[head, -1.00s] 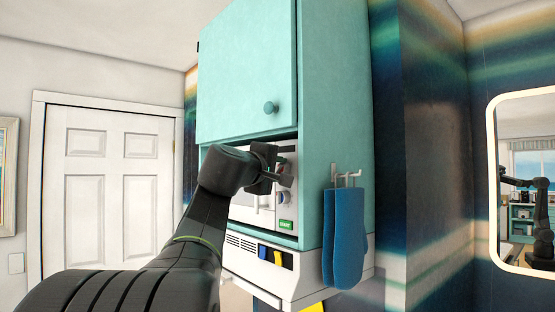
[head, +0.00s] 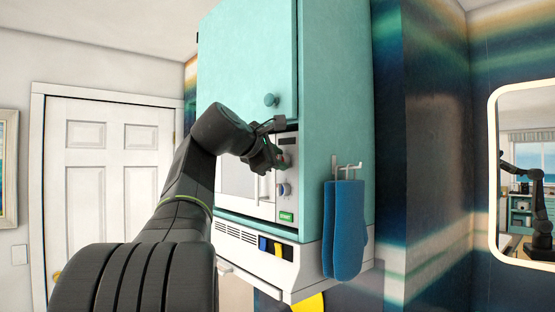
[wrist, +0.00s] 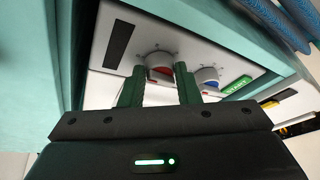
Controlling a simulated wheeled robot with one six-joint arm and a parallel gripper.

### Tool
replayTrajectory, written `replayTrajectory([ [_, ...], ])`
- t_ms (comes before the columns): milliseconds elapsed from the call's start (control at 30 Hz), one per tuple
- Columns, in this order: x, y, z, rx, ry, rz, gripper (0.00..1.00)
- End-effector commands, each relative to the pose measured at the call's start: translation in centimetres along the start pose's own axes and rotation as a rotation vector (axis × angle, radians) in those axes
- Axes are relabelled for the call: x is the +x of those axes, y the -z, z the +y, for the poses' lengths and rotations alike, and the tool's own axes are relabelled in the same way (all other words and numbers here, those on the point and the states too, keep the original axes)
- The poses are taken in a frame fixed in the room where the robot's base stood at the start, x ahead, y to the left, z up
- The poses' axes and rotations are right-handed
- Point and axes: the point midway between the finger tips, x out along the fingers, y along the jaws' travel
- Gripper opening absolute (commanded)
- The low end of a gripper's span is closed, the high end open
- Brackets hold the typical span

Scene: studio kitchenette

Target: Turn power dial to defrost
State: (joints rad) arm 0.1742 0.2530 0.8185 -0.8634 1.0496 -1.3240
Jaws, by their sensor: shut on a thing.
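The white microwave (head: 235,178) sits in the teal cabinet, with its control panel on the right side. In the wrist view the panel has a dial with a red mark (wrist: 160,62) and a dial with a blue mark (wrist: 207,77). The blue-marked dial is below in the head view (head: 284,190). My gripper (wrist: 158,78) is shut on the red-marked dial, one finger on each side. In the head view my gripper (head: 279,159) covers most of that dial. The setting labels are too small to read.
A dark display (wrist: 118,44) and a green button (wrist: 237,84) are on the panel. The microwave handle (head: 258,189) is just left of the dials. Blue oven mitts (head: 344,230) hang on the cabinet side. The cabinet door (head: 245,80) is above.

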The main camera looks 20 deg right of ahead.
Motion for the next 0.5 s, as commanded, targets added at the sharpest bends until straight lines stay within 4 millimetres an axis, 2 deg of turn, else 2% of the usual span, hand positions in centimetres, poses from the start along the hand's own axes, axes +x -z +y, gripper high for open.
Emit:
replayTrajectory([
  [500, 0.03, 0.04, -0.01, -0.034, 0.015, -0.002, 0.07],
])
